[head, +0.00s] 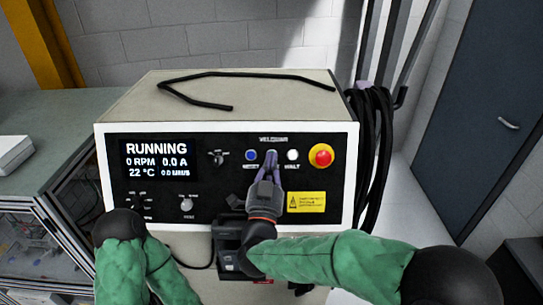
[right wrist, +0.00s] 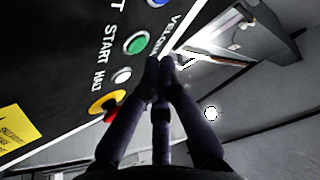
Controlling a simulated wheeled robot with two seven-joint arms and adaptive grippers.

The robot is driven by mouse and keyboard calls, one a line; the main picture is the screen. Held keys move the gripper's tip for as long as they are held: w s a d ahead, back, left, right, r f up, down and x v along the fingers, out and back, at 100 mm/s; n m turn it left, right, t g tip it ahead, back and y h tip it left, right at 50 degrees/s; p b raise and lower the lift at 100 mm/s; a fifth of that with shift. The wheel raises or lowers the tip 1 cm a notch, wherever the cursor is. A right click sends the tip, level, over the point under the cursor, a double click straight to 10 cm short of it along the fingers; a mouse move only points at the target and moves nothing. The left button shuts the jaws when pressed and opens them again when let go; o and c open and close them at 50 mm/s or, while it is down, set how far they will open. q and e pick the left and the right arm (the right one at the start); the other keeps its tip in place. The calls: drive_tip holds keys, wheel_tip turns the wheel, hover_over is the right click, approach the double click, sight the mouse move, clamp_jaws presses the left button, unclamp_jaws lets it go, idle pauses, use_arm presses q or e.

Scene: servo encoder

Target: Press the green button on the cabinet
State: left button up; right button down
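The cabinet (head: 225,205) has a black front panel with a row of buttons on its right half. The green button (right wrist: 137,44), labelled START, shows clearly in the right wrist view. In the head view my right gripper's fingertips cover its place, between the blue button (head: 251,155) and the white button (head: 292,155). My right gripper (head: 271,156) is shut and empty, its fingers together and pointing at the panel. In the right wrist view its fingertips (right wrist: 160,64) appear just beside the green button; I cannot tell whether they touch it. My left gripper is out of view.
A red stop knob on a yellow base (head: 320,156) sits right of the white button. The screen (head: 157,160) reads RUNNING, 0 RPM. Black cables (head: 372,150) hang at the right side. A bench (head: 60,140) stands left.

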drive_tip(key=s, duration=0.1)
drive_tip(key=s+r, duration=0.1)
drive_tip(key=s, duration=0.1)
drive_tip(key=s+r, duration=0.1)
drive_tip(key=s, duration=0.1)
drive_tip(key=shift+r+p, duration=0.15)
drive_tip(key=shift+p, duration=0.25)
idle(0.5)
